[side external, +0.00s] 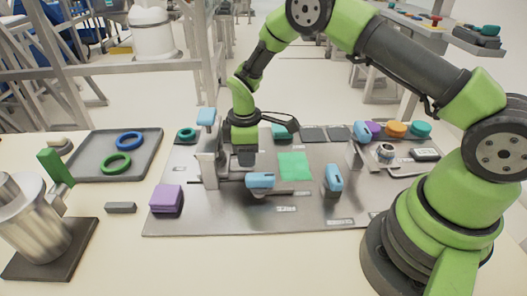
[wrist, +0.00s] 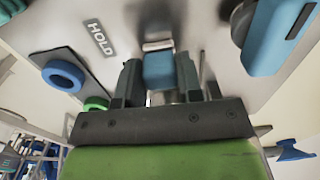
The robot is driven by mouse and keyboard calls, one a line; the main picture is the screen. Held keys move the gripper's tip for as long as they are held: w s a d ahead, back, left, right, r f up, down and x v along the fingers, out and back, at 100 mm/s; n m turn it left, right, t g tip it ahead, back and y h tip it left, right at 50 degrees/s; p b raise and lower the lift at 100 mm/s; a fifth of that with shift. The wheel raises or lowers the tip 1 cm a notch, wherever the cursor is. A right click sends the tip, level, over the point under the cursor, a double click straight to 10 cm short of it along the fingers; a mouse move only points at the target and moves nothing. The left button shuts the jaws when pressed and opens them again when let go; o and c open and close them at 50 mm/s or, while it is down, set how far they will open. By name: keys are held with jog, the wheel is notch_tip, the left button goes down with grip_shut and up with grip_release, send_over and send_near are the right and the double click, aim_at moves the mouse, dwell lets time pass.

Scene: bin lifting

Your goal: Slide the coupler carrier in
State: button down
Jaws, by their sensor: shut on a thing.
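My gripper (side external: 245,158) points down over the left-middle of the grey metal board. In the wrist view its two dark fingers (wrist: 157,64) are shut on a small blue block (wrist: 158,74), one on each side. A pale metal part shows just beyond the block. In the side view a blue piece (side external: 260,180) sits just below and in front of my gripper; I cannot tell whether it is the held one. A metal upright with a blue top (side external: 207,115) stands left of my gripper. Which part is the coupler carrier is not clear.
The board (side external: 240,222) also carries a green square (side external: 294,166), another blue piece (side external: 333,178) and a purple block (side external: 166,199). A grey tray (side external: 88,168) holds a blue ring and a green ring. A metal cylinder (side external: 32,222) stands at the left. The board's front strip is mostly clear.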

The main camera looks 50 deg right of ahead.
jog(key=shift+w+a, duration=0.2)
jog(key=shift+w, duration=0.05)
jog(key=c, duration=0.8)
grip_release()
jog(key=shift+o, duration=0.2)
jog(key=shift+s, duration=0.1)
notch_tip(320, 180, up, 10)
jog(key=shift+r, duration=0.1)
jog(key=s+r+m+t+y, duration=0.1)
jog(key=s+r+m+t, duration=0.2)
jog(key=r, duration=0.4)
jog(key=s+r+m, duration=0.3)
jog(key=s+r, duration=0.3)
jog(key=r, duration=0.2)
jog(key=s+r+m+t, duration=0.1)
jog(key=s+m+t, duration=0.1)
jog(key=s, duration=0.5)
jog(key=s+r+m+t+y, duration=0.1)
jog(key=s+r+m+t, duration=0.1)
jog(key=s+m, duration=0.3)
jog(key=s, duration=0.3)
jog(key=shift+a+r, duration=0.15)
jog(key=shift+a, duration=0.05)
